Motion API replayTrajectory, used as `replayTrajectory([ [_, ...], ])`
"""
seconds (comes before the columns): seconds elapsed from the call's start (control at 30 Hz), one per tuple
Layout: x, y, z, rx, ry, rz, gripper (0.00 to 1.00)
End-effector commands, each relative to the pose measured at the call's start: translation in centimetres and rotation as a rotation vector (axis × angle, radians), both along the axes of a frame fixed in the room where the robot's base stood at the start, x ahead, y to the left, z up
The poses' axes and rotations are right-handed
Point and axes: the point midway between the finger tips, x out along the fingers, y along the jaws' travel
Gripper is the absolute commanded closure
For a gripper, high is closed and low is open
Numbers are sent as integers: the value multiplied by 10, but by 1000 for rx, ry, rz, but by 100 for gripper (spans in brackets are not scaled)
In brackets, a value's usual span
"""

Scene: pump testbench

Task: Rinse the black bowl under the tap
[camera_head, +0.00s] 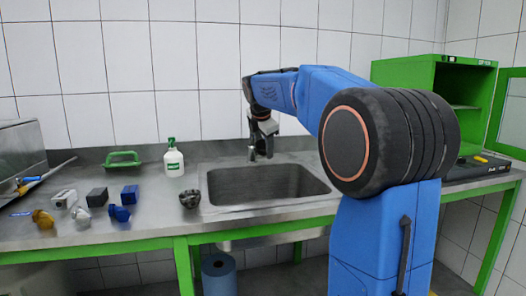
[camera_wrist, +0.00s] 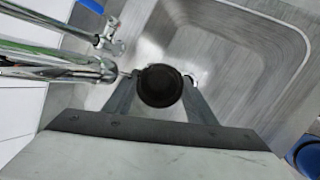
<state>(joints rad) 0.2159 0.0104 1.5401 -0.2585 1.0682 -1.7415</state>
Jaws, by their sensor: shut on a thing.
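My gripper (camera_wrist: 160,92) is shut on a round black thing (camera_wrist: 160,86), which looks like the black bowl. It sits between the two fingers, over the sink (camera_wrist: 235,50). The chrome tap (camera_wrist: 65,68) reaches in from the left in the wrist view, its end close beside the left finger and the bowl. I cannot tell whether they touch, and no water is clearly visible. In the head view my gripper (camera_head: 262,140) is at the back edge of the sink (camera_head: 265,184), where the bowl and tap are hard to make out.
A dark, shiny round object (camera_head: 190,199) stands on the counter left of the sink. A green cabinet (camera_head: 435,85) stands at the right.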

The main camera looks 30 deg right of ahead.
Motion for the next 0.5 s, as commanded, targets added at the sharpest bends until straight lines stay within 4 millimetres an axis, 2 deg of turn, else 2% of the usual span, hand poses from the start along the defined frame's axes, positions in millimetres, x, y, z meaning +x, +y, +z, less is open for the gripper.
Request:
replayTrajectory([
  [0.3,0,2,0,0,0,0,73],
  [0.5,-9,6,0,0,0,0,73],
])
